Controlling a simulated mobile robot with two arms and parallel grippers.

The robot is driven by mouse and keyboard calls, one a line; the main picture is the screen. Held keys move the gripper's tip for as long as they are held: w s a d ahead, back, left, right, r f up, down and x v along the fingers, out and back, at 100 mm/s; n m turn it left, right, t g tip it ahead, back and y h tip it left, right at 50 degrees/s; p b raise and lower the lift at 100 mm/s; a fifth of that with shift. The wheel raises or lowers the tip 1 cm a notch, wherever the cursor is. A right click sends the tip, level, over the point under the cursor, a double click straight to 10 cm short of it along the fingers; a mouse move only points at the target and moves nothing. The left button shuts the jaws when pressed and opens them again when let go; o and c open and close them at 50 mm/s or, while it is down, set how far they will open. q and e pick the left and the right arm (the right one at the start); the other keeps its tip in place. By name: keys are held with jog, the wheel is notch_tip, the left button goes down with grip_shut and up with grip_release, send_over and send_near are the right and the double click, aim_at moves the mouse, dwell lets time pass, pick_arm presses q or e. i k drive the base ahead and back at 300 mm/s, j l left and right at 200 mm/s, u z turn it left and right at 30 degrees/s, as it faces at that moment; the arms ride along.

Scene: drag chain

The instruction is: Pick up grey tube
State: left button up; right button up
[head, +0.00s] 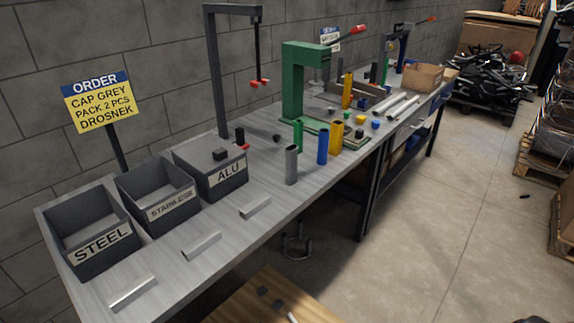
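A grey tube (291,165) stands upright on the workbench, near its front edge. A blue tube (322,146) stands to its right, and a yellow tube (336,136) beyond that. A green tube (298,135) stands behind the grey one. Nothing touches the grey tube that I can see. Neither of my grippers shows in the head view.
The workbench (160,250) carries bins marked STEEL (92,232), STAINLESS (160,195) and ALU (212,165). Silver bars lie along its front. A green press (294,85) stands behind the tubes. A wooden surface (245,300) is at the bottom.

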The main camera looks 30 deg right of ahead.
aim_at(292, 152)
jog(key=l+u, duration=0.2)
jog(key=l, duration=0.7)
jog(key=l+u, duration=0.25)
jog(key=l, duration=0.7)
jog(key=l+u, duration=0.2)
jog(key=l, duration=0.7)
